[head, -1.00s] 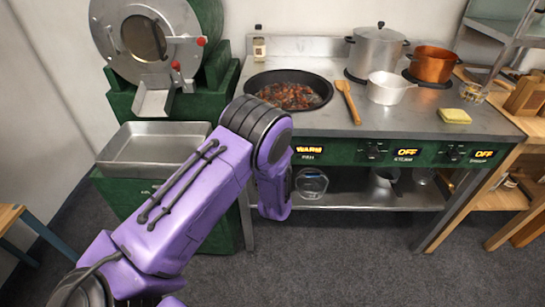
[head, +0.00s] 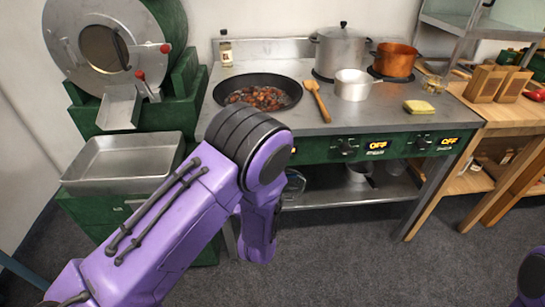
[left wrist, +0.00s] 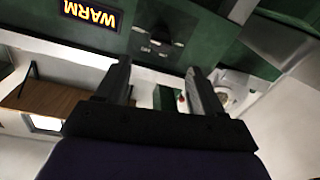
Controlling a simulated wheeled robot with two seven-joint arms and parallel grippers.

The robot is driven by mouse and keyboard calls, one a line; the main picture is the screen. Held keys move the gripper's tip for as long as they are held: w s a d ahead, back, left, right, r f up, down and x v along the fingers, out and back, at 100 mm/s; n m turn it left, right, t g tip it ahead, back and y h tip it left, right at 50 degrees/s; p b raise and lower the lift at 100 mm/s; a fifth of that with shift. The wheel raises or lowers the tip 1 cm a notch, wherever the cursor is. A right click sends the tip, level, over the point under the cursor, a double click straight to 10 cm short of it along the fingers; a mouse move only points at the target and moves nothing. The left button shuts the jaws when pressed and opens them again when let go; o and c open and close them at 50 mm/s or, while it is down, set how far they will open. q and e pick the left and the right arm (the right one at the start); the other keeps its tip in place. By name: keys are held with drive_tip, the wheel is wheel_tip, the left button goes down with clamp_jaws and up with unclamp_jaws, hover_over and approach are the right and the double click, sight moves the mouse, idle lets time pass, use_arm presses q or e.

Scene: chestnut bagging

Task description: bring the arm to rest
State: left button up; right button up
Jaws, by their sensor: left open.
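My left arm (head: 190,215) comes in purple from the lower left of the head view, its elbow raised in front of the stove and its forearm hanging down. The gripper itself is hidden there. In the left wrist view my left gripper (left wrist: 158,68) has its two dark fingers apart, with nothing between them. Beyond it is the stove's green front with a lit WARM display (left wrist: 92,13), seen upside down. Part of my right arm (head: 533,275) shows at the lower right edge of the head view; its gripper is outside the picture.
The steel stove top (head: 350,118) holds a black pan (head: 290,88) of chestnuts, a wooden spatula (head: 317,100), pots and a yellow sponge (head: 419,107). A metal tray (head: 122,165) lies at left below the drum machine. Dark floor (head: 330,260) is open in front.

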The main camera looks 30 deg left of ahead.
use_arm(q)
drive_tip(key=s+f+m+g+h, duration=0.3)
drive_tip(key=s+f+g+h, duration=0.25)
drive_tip(key=s+f, duration=0.5)
drive_tip(key=s+f+g+h+p, duration=0.1)
drive_tip(key=s+f+g, duration=0.2)
drive_tip(key=s, duration=0.6)
drive_tip(key=s+f+g, duration=0.3)
drive_tip(key=s+f, duration=0.3)
drive_tip(key=s, duration=0.4)
drive_tip(key=shift+s+d+n+h+p, duration=0.2)
drive_tip(key=shift+s+n+h+p, duration=0.1)
drive_tip(key=shift+h+p, duration=0.1)
